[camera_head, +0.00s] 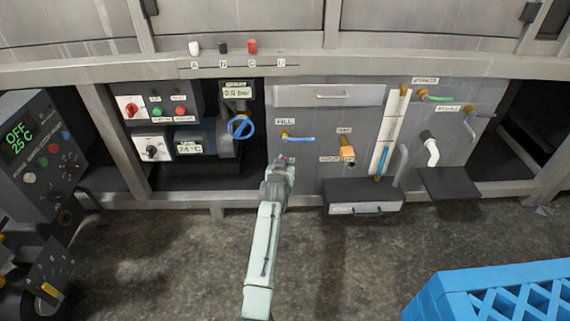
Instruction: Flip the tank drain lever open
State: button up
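My arm reaches up from the bottom, and my gripper (281,162) is in front of the lower left of the grey panel. Its fingers are too small and foreshortened to show whether they are open. A small reddish spot and part of a pale label show at its tip; what they belong to is mostly hidden. A blue lever (300,138) under a "FILL" label is just above my gripper. An orange valve handle (347,153) with small labels is to the right, apart from my gripper. I cannot read clearly which label says drain.
Farther right are a clear level tube (390,130), a green lever (438,98), a grey lever (470,128) and a white spout (430,148). A dark drawer box (362,194) juts out below. A blue crate (495,285) stands at bottom right. A control console (40,150) is at left.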

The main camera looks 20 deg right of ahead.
jog(key=shift+o, duration=1.1)
jog(key=shift+d, duration=0.1)
